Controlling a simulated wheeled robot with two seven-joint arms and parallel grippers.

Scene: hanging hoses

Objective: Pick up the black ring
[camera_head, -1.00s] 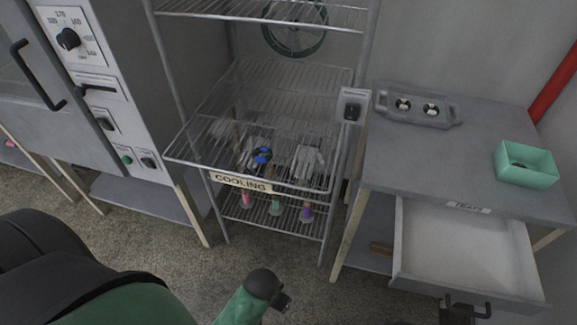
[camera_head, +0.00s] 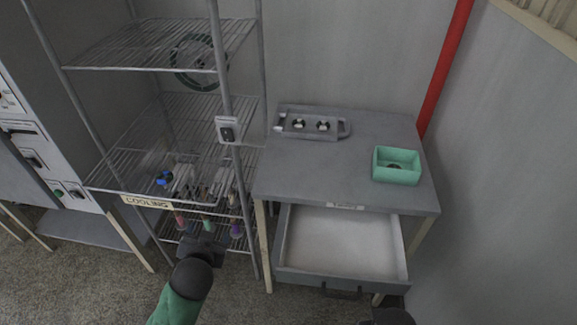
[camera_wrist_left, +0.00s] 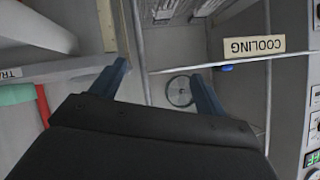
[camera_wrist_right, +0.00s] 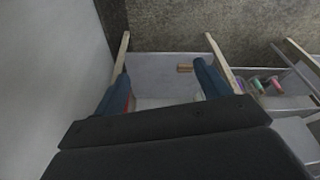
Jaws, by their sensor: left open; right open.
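A small dark thing (camera_head: 395,165) lies inside the mint-green box (camera_head: 397,178) on the grey table; it may be the black ring, but it is too small to tell. A grey tray (camera_head: 312,122) on the same table holds two round pieces with dark and white parts. My left gripper (camera_head: 203,241) is in front of the cooling rack, left of the table and apart from the box. Its fingers (camera_wrist_left: 161,72) are open and empty in the left wrist view. My right gripper (camera_wrist_right: 163,72) is open and empty; in the head view only a dark part shows at the bottom edge.
An open, empty-looking drawer (camera_head: 342,243) juts out below the table. The wire cooling rack (camera_head: 160,138) holds gloves and coloured items. A red pipe (camera_head: 445,70) runs up the wall behind the table. The tabletop between tray and box is clear.

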